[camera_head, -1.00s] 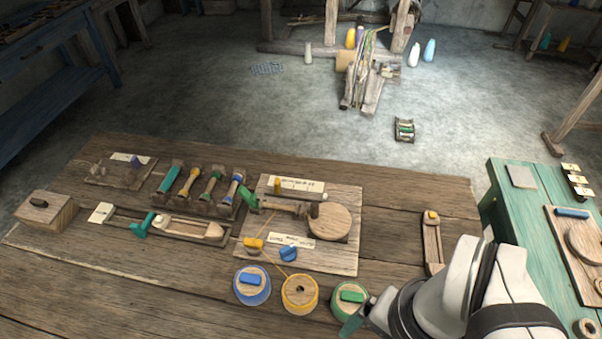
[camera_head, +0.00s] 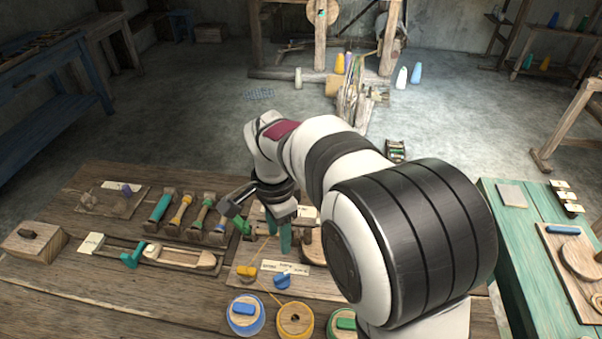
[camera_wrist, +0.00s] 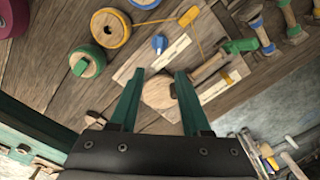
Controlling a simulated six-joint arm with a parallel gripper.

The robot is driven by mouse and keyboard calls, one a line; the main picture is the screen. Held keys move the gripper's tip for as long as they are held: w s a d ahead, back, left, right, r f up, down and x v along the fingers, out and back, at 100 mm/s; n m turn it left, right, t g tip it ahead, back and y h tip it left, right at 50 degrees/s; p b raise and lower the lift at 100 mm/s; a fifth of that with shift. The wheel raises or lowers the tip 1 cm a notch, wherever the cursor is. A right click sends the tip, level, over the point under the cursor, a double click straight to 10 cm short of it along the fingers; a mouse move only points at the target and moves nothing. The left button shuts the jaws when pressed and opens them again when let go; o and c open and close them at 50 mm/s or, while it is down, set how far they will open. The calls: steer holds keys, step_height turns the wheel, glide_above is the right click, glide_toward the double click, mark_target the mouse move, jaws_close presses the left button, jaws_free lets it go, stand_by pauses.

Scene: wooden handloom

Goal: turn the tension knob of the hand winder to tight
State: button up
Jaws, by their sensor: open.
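The hand winder sits on a wooden board (camera_head: 240,277) on the table, with a round wooden wheel (camera_wrist: 157,93) and a green crank handle (camera_wrist: 240,46). A blue knob (camera_head: 283,281), apparently the tension knob, sits at the board's near side beside a pale label strip (camera_head: 287,267); its writing is too small to read. The knob also shows in the wrist view (camera_wrist: 159,43). My gripper (camera_head: 278,238) is open and empty above the board, behind the knob. In the wrist view its green fingers (camera_wrist: 158,78) frame the wheel, apart from the knob. My arm hides part of the wheel.
Blue (camera_head: 245,314), yellow (camera_head: 294,320) and green (camera_head: 342,325) spools stand in front of the board. A yellow piece (camera_head: 246,271) with thread sits left of the knob. A bobbin rack (camera_head: 188,215) and a shuttle tray (camera_head: 160,252) lie to the left.

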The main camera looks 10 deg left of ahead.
mark_target(283, 274)
step_height(283, 274, down, 15)
steer(key=shift+f, duration=0.15)
jaws_close()
